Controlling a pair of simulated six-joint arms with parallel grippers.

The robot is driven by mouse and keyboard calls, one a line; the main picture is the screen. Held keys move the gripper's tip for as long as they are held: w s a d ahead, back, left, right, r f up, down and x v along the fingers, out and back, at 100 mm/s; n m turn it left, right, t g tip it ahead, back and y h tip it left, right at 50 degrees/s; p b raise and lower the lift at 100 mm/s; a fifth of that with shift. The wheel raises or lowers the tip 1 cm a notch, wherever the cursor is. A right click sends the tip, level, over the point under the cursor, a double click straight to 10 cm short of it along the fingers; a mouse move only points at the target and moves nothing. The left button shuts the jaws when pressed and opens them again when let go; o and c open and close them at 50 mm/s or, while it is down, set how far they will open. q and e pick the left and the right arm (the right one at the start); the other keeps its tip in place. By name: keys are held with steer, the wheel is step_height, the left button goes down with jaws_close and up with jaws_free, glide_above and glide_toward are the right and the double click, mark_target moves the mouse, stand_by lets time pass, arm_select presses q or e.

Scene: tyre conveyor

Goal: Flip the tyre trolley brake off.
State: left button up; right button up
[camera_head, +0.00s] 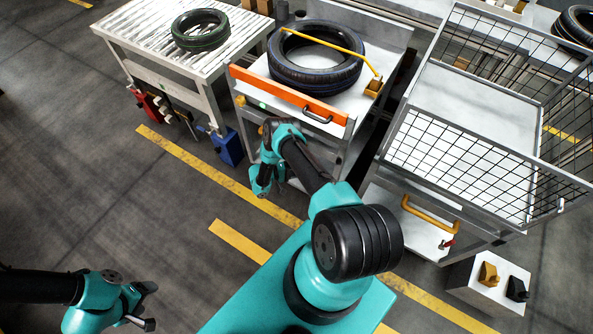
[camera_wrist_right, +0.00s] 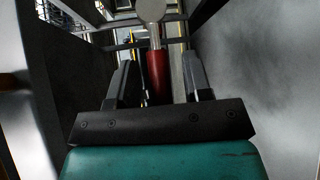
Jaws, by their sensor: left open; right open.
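The tyre trolley (camera_head: 290,108) stands at the top centre of the head view, with an orange front bar and a black tyre (camera_head: 316,55) on top. In the right wrist view, a red lever (camera_wrist_right: 158,75) with a pale round end stands between the two dark fingers of my right gripper (camera_wrist_right: 160,58). The fingers are open, with a gap on each side of the lever. In the head view the lever at my right gripper is hidden; my right arm reaches to the trolley's front. My left gripper (camera_head: 148,306) is open and empty over the floor at bottom left.
A mesh-sided cart (camera_head: 470,150) with a yellow handle and a small red lever (camera_head: 447,245) stands right. A roller table (camera_head: 160,45) with a green-marked tyre stands upper left. A small stand (camera_head: 470,290) is at lower right. The left floor is clear.

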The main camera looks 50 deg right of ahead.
jaws_close()
stand_by(0.5)
